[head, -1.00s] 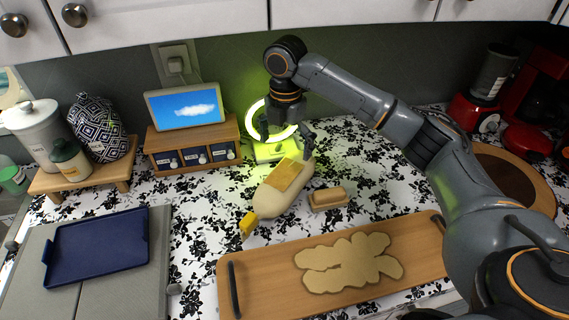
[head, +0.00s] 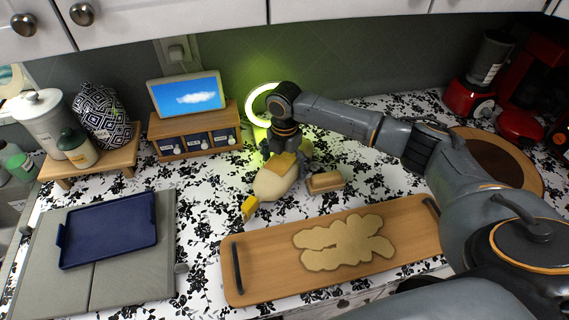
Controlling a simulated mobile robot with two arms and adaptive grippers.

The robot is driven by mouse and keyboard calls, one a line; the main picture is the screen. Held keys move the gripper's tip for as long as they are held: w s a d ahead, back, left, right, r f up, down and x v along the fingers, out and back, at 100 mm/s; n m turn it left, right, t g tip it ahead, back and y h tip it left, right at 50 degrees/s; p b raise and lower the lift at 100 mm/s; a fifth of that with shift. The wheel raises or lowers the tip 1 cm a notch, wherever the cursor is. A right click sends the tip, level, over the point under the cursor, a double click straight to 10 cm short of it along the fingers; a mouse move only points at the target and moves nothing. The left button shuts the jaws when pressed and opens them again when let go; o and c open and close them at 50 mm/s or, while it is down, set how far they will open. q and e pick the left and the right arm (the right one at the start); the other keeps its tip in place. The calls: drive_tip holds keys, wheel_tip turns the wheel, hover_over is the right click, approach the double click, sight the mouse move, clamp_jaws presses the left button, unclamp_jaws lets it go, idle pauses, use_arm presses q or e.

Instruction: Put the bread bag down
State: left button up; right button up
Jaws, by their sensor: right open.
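The bread bag (head: 271,186), beige with a yellow label and a yellow end, lies on the black-and-white floral counter in the head view. Its yellow end points toward the front left. My right gripper (head: 285,157) is open at the bag's far end, with its fingers spread over or around that end. The fingertips are partly hidden, so I cannot tell whether they touch the bag. My left gripper is not in view.
A butter-like block (head: 325,181) sits just right of the bag. A wooden board (head: 265,262) with flat dough-like pieces is in front. A glowing ring lamp (head: 257,103) and a wooden drawer box (head: 196,132) stand behind. A blue tray (head: 108,230) lies at left.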

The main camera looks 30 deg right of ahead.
drive_tip(key=shift+f, duration=0.1)
drive_tip(key=shift+w, duration=0.1)
drive_tip(key=c, duration=1.3)
drive_tip(key=shift+r, duration=0.2)
drive_tip(key=shift+r+b, duration=0.55)
drive_tip(key=shift+r, duration=0.05)
drive_tip(key=s+a+r, duration=0.1)
drive_tip(key=r, duration=0.1)
drive_tip(key=s+a+r+b, duration=0.1)
drive_tip(key=s+r, duration=0.1)
drive_tip(key=r, duration=0.1)
drive_tip(key=s+a+r+b, duration=0.1)
drive_tip(key=r, duration=0.1)
drive_tip(key=shift+s+r, duration=0.35)
drive_tip(key=shift+r, duration=0.05)
drive_tip(key=s+a+r+b, duration=0.2)
drive_tip(key=s+a+r, duration=0.25)
drive_tip(key=s, duration=0.25)
drive_tip(key=s+f+m, duration=0.1)
drive_tip(key=s+m, duration=0.1)
drive_tip(key=m, duration=0.6)
drive_tip(key=s+f+m, duration=0.2)
drive_tip(key=m, duration=0.6)
drive_tip(key=s+f+m, duration=0.2)
drive_tip(key=m, duration=0.6)
drive_tip(key=shift+a+f, duration=0.15)
drive_tip(key=shift+f, duration=0.1)
